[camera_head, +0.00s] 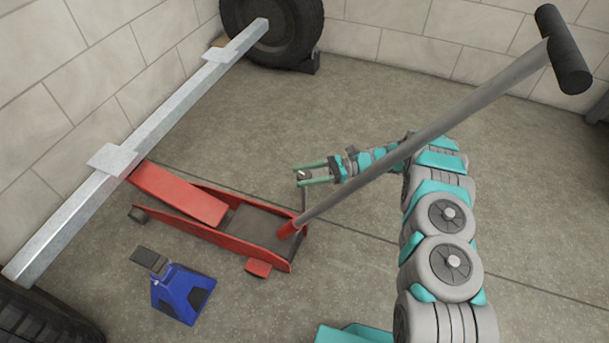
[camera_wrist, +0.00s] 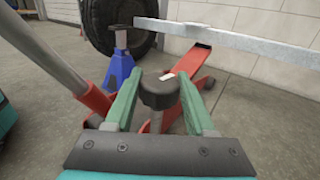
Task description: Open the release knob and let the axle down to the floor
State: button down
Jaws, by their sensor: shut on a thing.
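The red floor jack (camera_head: 190,222) stands on the floor with its lifting arm raised under the grey axle beam (camera_head: 150,130). The jack's grey handle (camera_head: 420,140) leans up to the right and ends in a black grip. The release knob (camera_wrist: 160,90) is black with a white mark on top and sits on a thin upright stem; it also shows in the head view (camera_head: 304,175). My gripper (camera_head: 300,175) is shut on the knob, one green finger on each side in the wrist view (camera_wrist: 158,95). The axle rests on the jack's raised end.
A blue jack stand (camera_head: 181,291) is on the floor in front of the jack, apart from the beam. Tyres stand at the back (camera_head: 272,30) and at the lower left (camera_head: 40,318). The handle slants across in front of my arm. Open floor lies behind the jack.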

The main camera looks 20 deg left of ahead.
jog(key=shift+c, duration=1.2)
grip_release()
jog(key=shift+d, duration=0.1)
jog(key=v, duration=0.7)
jog(key=shift+w+d, duration=0.2)
jog(key=shift+d, duration=0.05)
jog(key=shift+d, duration=0.1)
